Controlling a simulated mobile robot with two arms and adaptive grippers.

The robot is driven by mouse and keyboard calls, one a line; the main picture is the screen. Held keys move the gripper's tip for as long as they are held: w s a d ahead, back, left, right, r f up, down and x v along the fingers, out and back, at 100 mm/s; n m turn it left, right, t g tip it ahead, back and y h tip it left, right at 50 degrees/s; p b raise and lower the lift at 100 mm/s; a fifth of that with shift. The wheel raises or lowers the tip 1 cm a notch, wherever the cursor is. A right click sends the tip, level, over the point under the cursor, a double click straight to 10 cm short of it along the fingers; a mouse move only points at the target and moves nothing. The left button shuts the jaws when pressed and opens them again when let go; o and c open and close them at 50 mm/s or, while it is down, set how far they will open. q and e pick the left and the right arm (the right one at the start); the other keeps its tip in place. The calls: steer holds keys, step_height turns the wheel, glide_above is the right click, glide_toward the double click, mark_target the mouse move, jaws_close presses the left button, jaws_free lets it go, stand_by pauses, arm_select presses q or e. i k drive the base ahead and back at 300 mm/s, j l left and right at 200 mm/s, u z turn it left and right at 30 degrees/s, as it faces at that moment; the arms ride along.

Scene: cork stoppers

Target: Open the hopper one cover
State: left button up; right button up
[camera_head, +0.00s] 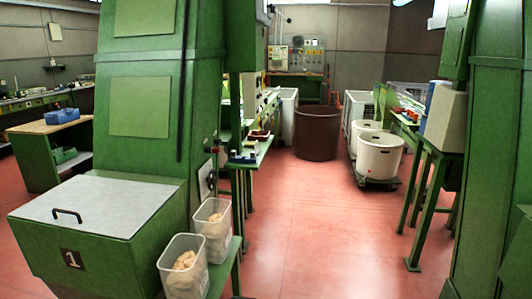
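The hopper (85,255) marked with a "1" plate is a green box at the lower left, joined to a tall green machine. Its cover (110,203) is a flat grey-white lid lying shut on top. A dark bar handle (67,215) stands on the lid near its front left edge. Neither of my grippers shows in the head view. The inside of the hopper is hidden by the cover.
Two clear bins (184,266) with pale stoppers stand on a green shelf right of the hopper. The red floor (310,230) ahead is open. White tubs (379,155), a brown barrel (317,131) and green benches (433,150) stand farther back. A green machine (490,180) borders the right.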

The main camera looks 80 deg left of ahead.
mark_target(115, 208)
steer(key=j+u, duration=0.1)
steer(key=u, duration=0.35)
steer(key=i+u, duration=0.1)
steer(key=u, duration=0.3)
steer(key=j+u, duration=0.1)
steer(key=u, duration=0.35)
steer(key=i+u, duration=0.1)
steer(key=u, duration=0.3)
steer(key=i+u, duration=0.1)
steer(key=u, duration=0.35)
steer(key=i+l+u, duration=0.2)
steer(key=i+u, duration=0.25)
steer(key=i+l+u, duration=0.7)
steer(key=u, duration=0.2)
steer(key=i+l+u, duration=0.2)
steer(key=l+u, duration=0.25)
steer(key=l, duration=0.2)
steer(key=i+l, duration=0.1)
steer(key=l, duration=0.3)
steer(key=i+l, duration=0.1)
steer(key=l, duration=0.25)
steer(key=i+l, duration=0.15)
steer(key=l, duration=0.25)
steer(key=i+l, duration=0.1)
steer(key=l, duration=0.3)
steer(key=i+l, duration=0.1)
steer(key=l, duration=0.25)
steer(key=u, duration=1.85)
